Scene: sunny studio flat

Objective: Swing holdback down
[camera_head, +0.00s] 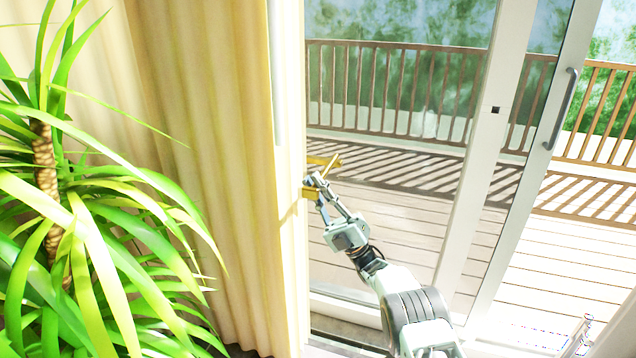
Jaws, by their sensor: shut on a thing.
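The holdback (331,163) is a brass-coloured bar at the right edge of the cream curtain (205,150), by the window frame. A second brass piece (308,193) shows just below it, against the frame. My gripper (315,183) is at the holdback, with its fingers shut on it. My arm reaches up to it from the lower right. The fingers partly hide the holdback, so its exact angle and where it joins the wall are hard to tell.
A leafy potted plant (45,190) fills the left side, its leaves reaching over the curtain. A glass sliding door with a grey handle (561,108) stands at the right. Outside are a wooden deck (400,215) and railing (400,90).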

